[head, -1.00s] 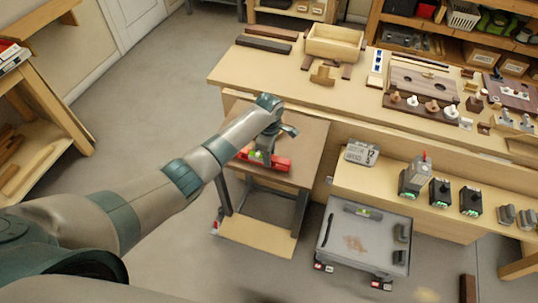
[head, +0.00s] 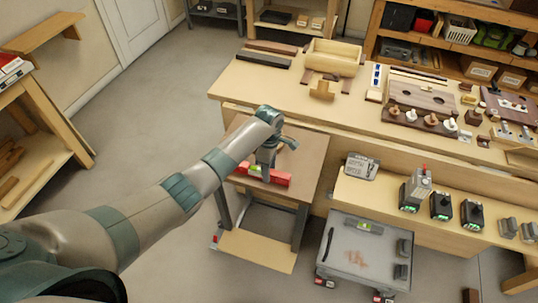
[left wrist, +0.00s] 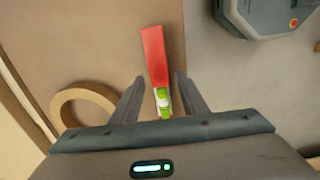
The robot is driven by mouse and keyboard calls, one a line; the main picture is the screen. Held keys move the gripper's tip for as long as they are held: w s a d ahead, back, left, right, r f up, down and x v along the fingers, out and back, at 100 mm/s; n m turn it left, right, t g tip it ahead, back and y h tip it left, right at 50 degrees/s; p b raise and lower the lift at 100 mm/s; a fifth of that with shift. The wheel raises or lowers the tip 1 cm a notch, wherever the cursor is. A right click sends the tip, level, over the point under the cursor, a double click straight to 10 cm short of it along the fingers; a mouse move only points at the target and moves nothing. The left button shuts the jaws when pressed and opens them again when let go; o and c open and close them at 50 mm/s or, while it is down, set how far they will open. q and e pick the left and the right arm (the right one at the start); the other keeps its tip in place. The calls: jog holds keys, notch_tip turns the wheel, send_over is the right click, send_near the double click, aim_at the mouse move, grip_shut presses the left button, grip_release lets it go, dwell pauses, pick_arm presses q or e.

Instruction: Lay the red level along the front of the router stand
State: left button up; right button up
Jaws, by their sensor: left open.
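The red level (head: 277,179), with a green vial (left wrist: 163,102), lies flat on the brown top of a small grey-legged stand (head: 306,150), near its front edge. I take this for the router stand, but no router shows on it. My left gripper (head: 265,172) points down over the level and hides part of it. In the left wrist view the level (left wrist: 154,55) runs between the fingers of the open left gripper (left wrist: 160,82), with a gap on each side. My right gripper is not in view.
A tan ring (left wrist: 85,106) lies beside the left finger. The long workbench (head: 240,83) stands behind the stand. A lower ledge (head: 350,187) with several chargers is to the right. A grey wheeled cart (head: 340,255) stands at the front right.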

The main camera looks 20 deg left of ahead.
pick_arm(q)
notch_tip(320, 180, up, 11)
jog(key=b, duration=0.1)
jog(key=shift+b, duration=0.4)
dwell(1.4)
